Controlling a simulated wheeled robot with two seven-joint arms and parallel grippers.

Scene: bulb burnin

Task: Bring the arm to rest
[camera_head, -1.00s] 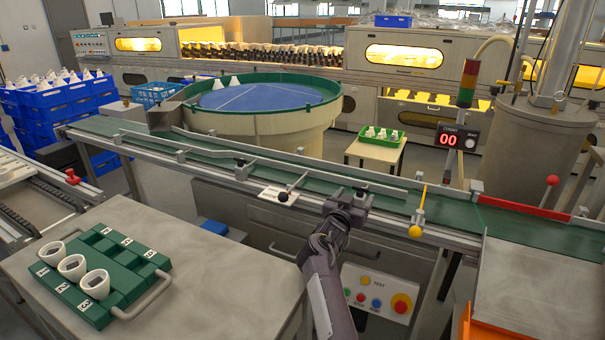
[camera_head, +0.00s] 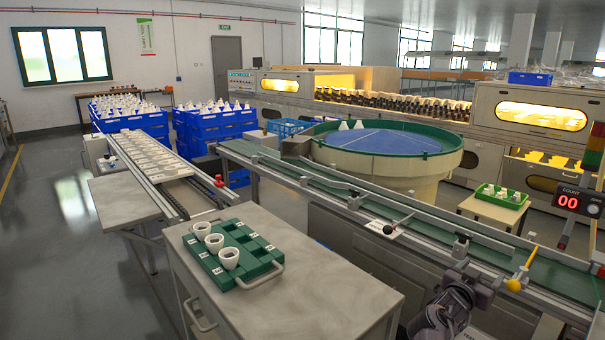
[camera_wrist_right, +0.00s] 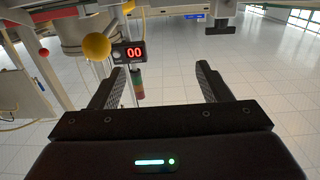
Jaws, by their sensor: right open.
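My right gripper (camera_head: 462,285) is at the lower right of the head view, beside the near rail of the green conveyor (camera_head: 490,245). In the right wrist view its two dark fingers (camera_wrist_right: 163,85) stand wide apart with nothing between them. Whether it touches the conveyor rail cannot be told. My left gripper is in neither view.
A green tray (camera_head: 262,254) with several white cups stands on a grey cabinet (camera_head: 330,290) left of my arm. A yellow ball-ended lever (camera_head: 514,285) is right of my gripper and shows in the wrist view (camera_wrist_right: 97,46). Open floor (camera_head: 70,270) lies at left.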

